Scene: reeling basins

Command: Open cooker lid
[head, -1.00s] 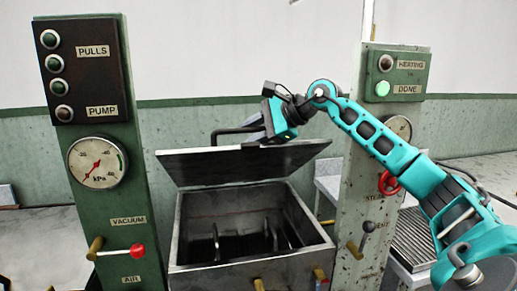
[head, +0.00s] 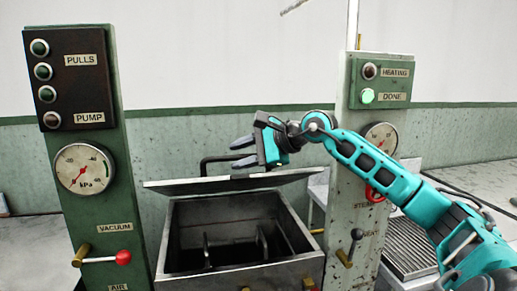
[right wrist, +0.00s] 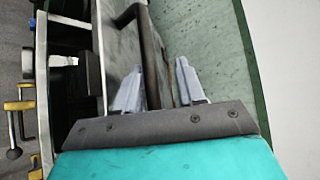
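The cooker (head: 290,271) is an open metal box between two posts, its dark inside visible. Its lid (head: 290,180) is raised at a tilt above the back of the box, seen nearly edge-on. A dark bar handle (head: 204,164) stands up from the lid. My right gripper (head: 242,152) is at the handle's right end, its fingers spread apart. In the right wrist view the handle (right wrist: 150,50) runs between the two fingers, close to the left one. Whether they touch it I cannot tell. My left gripper is not in view.
A green post (head: 97,170) with gauge and red-knobbed lever (head: 124,257) stands left. A pale post (head: 340,190) stands right, with a lit green DONE lamp (head: 367,96), a red valve wheel (head: 375,194) and a dark-knobbed lever (head: 356,234). A grating (head: 410,250) lies further right.

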